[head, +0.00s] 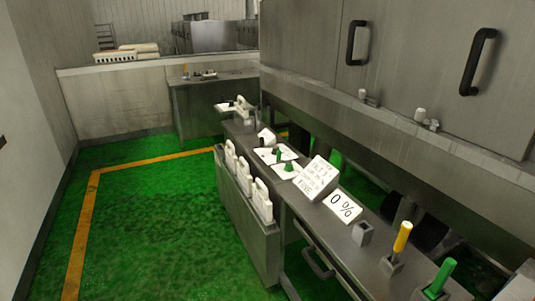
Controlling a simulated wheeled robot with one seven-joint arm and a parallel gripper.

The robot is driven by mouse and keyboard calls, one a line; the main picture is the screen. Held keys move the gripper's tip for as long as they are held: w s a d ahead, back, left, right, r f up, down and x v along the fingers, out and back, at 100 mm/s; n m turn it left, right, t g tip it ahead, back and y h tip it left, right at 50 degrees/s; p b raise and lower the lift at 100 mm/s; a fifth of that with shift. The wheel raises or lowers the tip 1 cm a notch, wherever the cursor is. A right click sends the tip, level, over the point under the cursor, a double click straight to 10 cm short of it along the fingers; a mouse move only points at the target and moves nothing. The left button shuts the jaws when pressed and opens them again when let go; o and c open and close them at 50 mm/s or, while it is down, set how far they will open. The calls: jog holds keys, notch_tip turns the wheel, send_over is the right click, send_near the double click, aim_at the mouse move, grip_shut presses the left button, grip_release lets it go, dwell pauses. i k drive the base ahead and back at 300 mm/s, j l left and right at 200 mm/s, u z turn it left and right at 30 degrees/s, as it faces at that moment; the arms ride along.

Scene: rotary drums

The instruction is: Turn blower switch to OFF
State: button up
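No switch carries a label I can read as blower, so I cannot tell which one it is. Two white plates with green knobs lie on the long metal bench: a farther knob (278,154) and a nearer knob (288,166). Their pointing direction is too small to tell. Closer along the bench stand an upright, slightly tilted yellow handle (402,237) and a green handle (441,276), each in a small metal holder. A white sign reading "0 %" (342,207) lies beside a white block with small text (318,177). My gripper is not in view.
Large metal cabinets with black handles (479,62) overhang the bench's right side. White jugs (262,201) stand in a metal rack along the bench's left side. A metal table (205,105) stands at the back. The green floor (150,215) left of the bench is free.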

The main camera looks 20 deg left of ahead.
aim_at(289, 166)
jog(key=i+j, duration=0.15)
jog(key=j, duration=0.25)
jog(key=i+j, duration=0.1)
jog(key=j, duration=0.3)
jog(key=i+j, duration=0.15)
jog(key=j, duration=0.2)
jog(key=i+j, duration=0.15)
jog(key=j, duration=0.25)
jog(key=i+j+z, duration=0.1)
jog(key=j, duration=0.3)
jog(key=i+j, duration=0.15)
jog(key=j, duration=0.25)
jog(key=i+j, duration=0.45)
jog(key=j, duration=0.3)
jog(key=i+j, duration=0.25)
jog(key=i+j+z, duration=0.1)
jog(key=j, duration=0.35)
jog(key=i+j, duration=0.55)
jog(key=i, duration=0.35)
